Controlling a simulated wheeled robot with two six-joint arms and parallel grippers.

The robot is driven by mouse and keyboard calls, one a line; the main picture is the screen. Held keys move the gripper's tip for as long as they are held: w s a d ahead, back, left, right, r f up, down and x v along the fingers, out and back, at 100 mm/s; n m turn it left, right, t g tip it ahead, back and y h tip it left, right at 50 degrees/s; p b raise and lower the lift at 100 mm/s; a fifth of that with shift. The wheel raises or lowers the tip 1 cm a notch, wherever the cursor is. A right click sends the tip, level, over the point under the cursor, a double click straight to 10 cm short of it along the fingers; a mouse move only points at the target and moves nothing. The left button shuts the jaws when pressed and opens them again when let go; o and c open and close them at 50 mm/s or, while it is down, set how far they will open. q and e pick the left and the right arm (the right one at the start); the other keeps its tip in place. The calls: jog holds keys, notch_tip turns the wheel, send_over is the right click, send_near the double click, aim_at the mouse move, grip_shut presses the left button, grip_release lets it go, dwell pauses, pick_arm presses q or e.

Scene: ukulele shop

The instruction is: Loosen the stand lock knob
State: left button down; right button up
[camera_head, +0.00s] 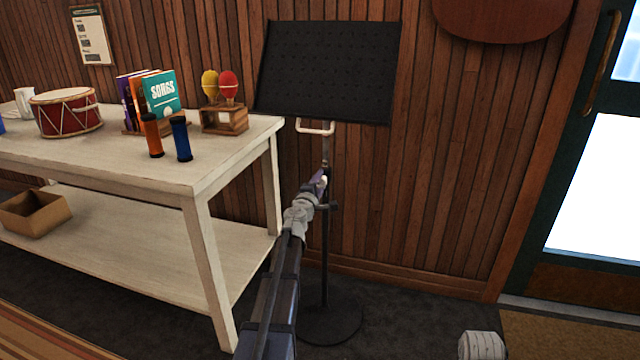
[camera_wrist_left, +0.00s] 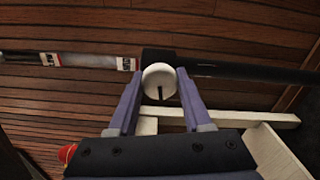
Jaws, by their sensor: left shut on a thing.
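The black music stand (camera_head: 327,70) stands upright by the wall, its pole on a round base (camera_head: 330,324). My left gripper (camera_head: 322,180) reaches the pole below the desk. In the left wrist view, the pale round lock knob (camera_wrist_left: 158,78) with a dark line on its face sits at the black collar (camera_wrist_left: 160,56) of the pole. The two purple fingers of my left gripper (camera_wrist_left: 158,88) are shut on the knob, one on each side. The knob is mostly hidden in the head view. My right gripper is not in view.
A whitewashed table (camera_head: 100,170) at the left holds a red drum (camera_head: 66,114), songbooks (camera_head: 160,95), maracas (camera_head: 228,85) and two shakers (camera_head: 181,140). A cardboard box (camera_head: 35,212) sits on its lower shelf. A door (camera_head: 580,200) is at the right.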

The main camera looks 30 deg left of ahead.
pick_arm(q)
jog(key=shift+c, duration=1.8)
grip_release()
jog(key=v, duration=0.8)
jog(key=shift+w, duration=0.1)
